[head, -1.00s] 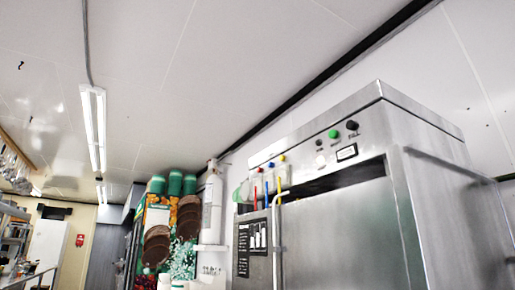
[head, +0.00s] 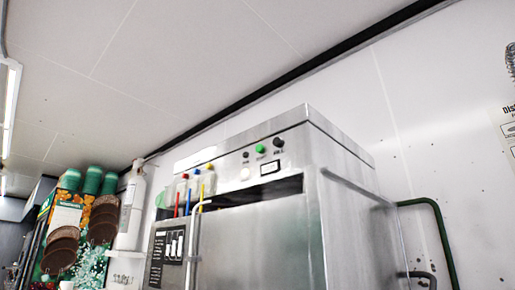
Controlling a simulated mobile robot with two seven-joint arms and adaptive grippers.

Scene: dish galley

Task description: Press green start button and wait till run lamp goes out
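The steel dish machine (head: 262,240) stands at the lower centre of the head view. Its green start button (head: 260,149) is on the upper front panel, with a small dark knob or lamp (head: 245,155) to its left and a larger black knob (head: 278,142) to its right. A pale round lamp or dial (head: 244,174) sits below the button and looks unlit; I cannot tell whether it is the run lamp. A small display (head: 270,167) is beside it. Neither of my grippers shows in the view.
Small bottles with red, blue and yellow caps (head: 195,185) stand at the machine's left. A white cylinder (head: 131,208) hangs on the wall beyond. Shelved goods (head: 75,225) are at far left. A green pipe (head: 440,225) runs along the right wall.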

